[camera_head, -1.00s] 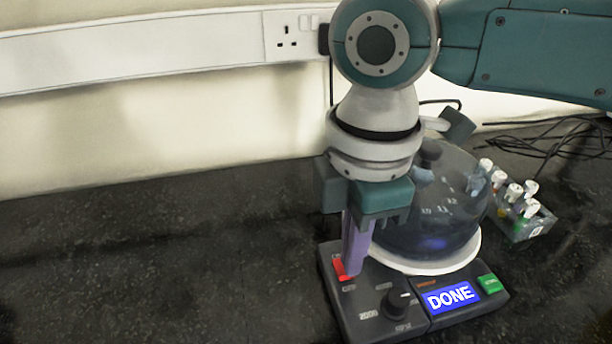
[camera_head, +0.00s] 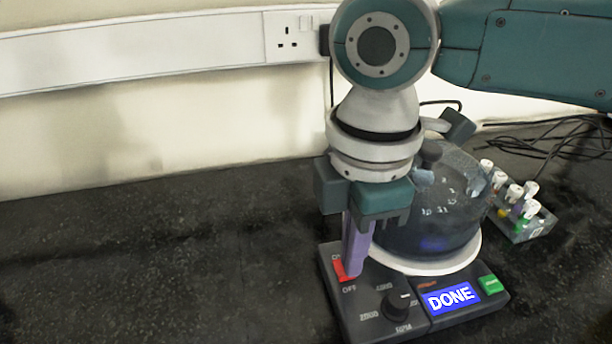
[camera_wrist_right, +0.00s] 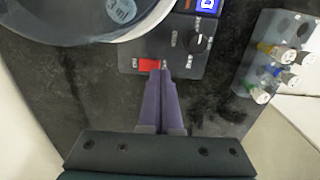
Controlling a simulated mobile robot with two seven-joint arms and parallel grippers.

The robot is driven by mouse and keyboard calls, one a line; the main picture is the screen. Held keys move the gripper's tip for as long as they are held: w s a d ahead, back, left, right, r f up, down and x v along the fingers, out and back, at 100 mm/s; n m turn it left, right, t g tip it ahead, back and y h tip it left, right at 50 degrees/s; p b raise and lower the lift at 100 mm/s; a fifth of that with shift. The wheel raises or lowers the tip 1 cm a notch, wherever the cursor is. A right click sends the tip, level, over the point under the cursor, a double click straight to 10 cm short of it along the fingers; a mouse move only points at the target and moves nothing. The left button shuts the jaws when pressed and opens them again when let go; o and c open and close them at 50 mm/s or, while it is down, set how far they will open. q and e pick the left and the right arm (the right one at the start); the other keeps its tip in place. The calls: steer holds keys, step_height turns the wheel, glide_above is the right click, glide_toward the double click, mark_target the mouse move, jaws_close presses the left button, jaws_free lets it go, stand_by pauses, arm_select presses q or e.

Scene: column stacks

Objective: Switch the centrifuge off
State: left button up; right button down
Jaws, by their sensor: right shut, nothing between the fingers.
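The centrifuge (camera_head: 425,225) stands on the dark bench with a clear domed lid over its bowl. Its front panel has a blue display (camera_head: 451,298) reading DONE, a black knob (camera_head: 397,304), a green button (camera_head: 490,285) and a red switch (camera_head: 344,271) marked OFF at its near side. My right gripper (camera_head: 355,272) is shut and empty, pointing down with its purple fingertips at the red switch, seemingly touching it. In the right wrist view the fingertips meet beside the red switch (camera_wrist_right: 149,65) and partly cover the panel there. My left gripper is not in view.
A clear rack (camera_head: 522,226) of several capped tubes stands right of the centrifuge. Black cables (camera_head: 560,140) lie behind it. A white wall trunking with a socket (camera_head: 288,36) runs along the back. The bench to the left is clear.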

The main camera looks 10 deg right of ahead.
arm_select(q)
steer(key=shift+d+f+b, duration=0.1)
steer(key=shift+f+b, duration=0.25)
arm_select(e)
steer(key=shift+f, duration=0.6)
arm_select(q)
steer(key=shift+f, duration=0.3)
arm_select(e)
steer(key=shift+f, duration=0.45)
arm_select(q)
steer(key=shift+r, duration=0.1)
arm_select(e)
steer(key=shift+r, duration=0.1)
step_height(320, 180, up, 5)
steer(key=p, duration=0.5)
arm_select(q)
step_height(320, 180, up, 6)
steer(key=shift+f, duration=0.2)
